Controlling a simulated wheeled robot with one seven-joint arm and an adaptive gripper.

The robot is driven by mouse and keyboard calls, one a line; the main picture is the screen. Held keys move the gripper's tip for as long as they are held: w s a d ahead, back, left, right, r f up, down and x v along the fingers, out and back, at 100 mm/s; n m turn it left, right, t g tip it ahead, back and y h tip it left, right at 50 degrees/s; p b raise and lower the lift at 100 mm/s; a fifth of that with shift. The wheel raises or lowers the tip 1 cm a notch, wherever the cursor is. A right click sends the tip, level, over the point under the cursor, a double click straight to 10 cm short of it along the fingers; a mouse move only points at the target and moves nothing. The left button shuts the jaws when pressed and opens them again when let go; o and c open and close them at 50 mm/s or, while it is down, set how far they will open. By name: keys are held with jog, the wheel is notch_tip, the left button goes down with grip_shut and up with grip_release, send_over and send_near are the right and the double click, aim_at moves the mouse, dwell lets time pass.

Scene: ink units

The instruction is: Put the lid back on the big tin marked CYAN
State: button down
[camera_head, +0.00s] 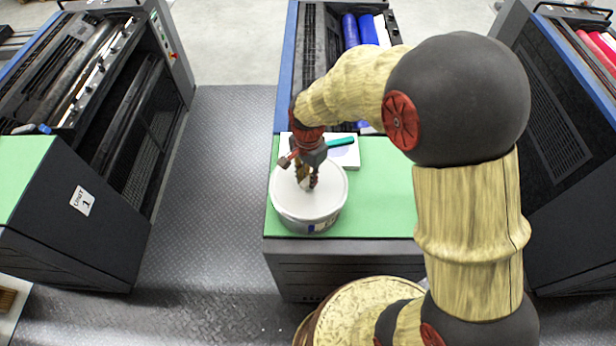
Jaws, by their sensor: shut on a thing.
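A big pale grey tin (300,222) stands on the green top of the middle unit, near its front edge. A blue patch shows on its front, but its lettering is too small to read. A white round lid (330,192) covers the tin's mouth and looks about level. I cannot tell whether it is pressed fully down or just above the rim. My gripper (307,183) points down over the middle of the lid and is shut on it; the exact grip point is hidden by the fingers.
A white sheet with a teal-handled tool (341,142) lies just behind the tin. The green top (385,200) is clear to the right. Ink rollers (368,30) are at the back. Unit 1 (75,215) stands left across a metal floor; another unit stands right.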

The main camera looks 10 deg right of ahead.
dwell(0.3)
jog(key=c, duration=1.7)
grip_release()
jog(key=o, duration=0.4)
jog(key=shift+o, duration=0.8)
jog(key=shift+r, duration=0.1)
jog(key=shift+r+p, duration=2.15)
jog(key=shift+r, duration=1.25)
jog(key=c, duration=0.3)
